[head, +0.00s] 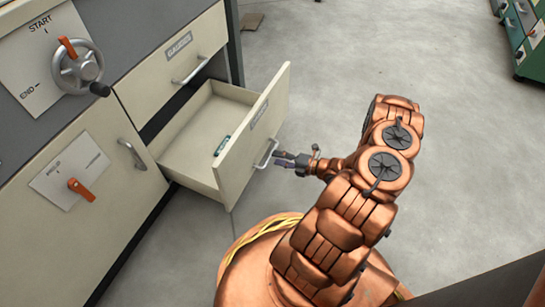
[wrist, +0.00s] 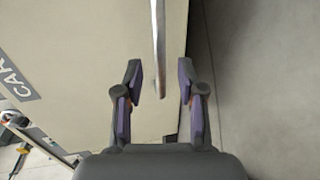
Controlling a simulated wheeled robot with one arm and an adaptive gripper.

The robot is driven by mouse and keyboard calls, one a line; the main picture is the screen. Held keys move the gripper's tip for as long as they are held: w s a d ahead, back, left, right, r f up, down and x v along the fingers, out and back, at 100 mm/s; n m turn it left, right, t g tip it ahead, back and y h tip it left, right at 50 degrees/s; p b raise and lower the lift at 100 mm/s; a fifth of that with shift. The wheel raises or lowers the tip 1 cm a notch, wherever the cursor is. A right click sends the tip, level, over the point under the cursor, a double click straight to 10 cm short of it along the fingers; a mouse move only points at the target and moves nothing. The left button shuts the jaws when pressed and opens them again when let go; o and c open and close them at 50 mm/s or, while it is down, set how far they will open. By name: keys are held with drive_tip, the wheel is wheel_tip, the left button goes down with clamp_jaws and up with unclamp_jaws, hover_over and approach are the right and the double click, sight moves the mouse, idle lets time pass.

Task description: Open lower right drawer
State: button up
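The lower right drawer (head: 238,170) is pulled well out of the cream cabinet in the head view, with its inside showing. Its metal bar handle (head: 266,154) is on the front panel, and it also shows in the wrist view (wrist: 158,45). My gripper (head: 279,158) is at the handle, in front of the drawer. In the wrist view my gripper (wrist: 160,75) has its two purple-padded fingers apart, with the handle's end between them and gaps on both sides. Whether a finger touches the handle is unclear in the head view.
A small teal item (head: 221,145) lies in the drawer. Above is a closed drawer (head: 175,65) with its own handle. At left are a cabinet door (head: 100,165), an orange lever (head: 80,189) and a crank wheel (head: 80,68). Grey floor (head: 340,50) is clear to the right.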

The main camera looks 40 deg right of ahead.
drive_tip(key=v, duration=0.8)
idle(0.4)
